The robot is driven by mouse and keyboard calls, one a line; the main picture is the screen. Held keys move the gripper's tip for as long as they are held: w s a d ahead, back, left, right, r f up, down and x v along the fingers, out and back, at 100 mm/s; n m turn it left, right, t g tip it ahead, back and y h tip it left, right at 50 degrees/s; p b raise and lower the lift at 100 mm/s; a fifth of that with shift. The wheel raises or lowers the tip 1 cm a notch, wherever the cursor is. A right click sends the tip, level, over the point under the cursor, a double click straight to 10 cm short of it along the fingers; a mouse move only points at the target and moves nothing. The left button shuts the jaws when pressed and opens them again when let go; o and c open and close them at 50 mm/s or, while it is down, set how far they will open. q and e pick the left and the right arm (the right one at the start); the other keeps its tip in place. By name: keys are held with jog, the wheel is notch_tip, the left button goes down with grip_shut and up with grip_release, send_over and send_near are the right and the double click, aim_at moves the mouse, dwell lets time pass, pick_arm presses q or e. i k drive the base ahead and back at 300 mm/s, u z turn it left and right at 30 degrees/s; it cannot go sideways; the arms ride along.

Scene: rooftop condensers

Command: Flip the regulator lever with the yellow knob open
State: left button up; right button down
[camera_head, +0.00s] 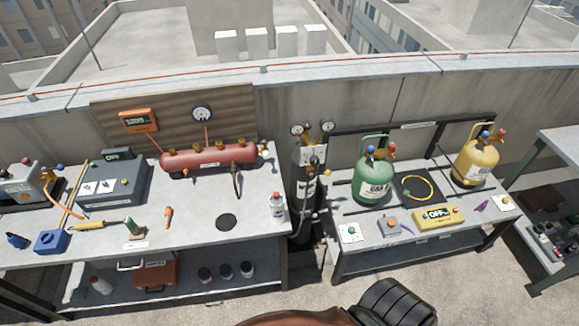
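A dark gas cylinder (305,190) stands upright in the gap between the two benches. A regulator with a round gauge (296,129) sits on its top. Other small yellowish knobs show at the right end of the red manifold tank (209,158) and on the grey machine (28,184) at far left. Neither of my grippers is in view.
The left bench (190,222) carries hand tools, a dark scale (110,185) and a white bottle (277,205). The right bench (360,262) holds a green cylinder (373,182), a yellow cylinder (475,162) and a yellow meter (438,217). A concrete parapet (400,110) runs behind.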

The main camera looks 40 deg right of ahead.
aim_at(327, 172)
jog(key=z, duration=0.05)
jog(key=i, duration=0.65)
jog(key=z, duration=0.8)
jog(key=i, duration=0.3)
jog(key=z, duration=0.4)
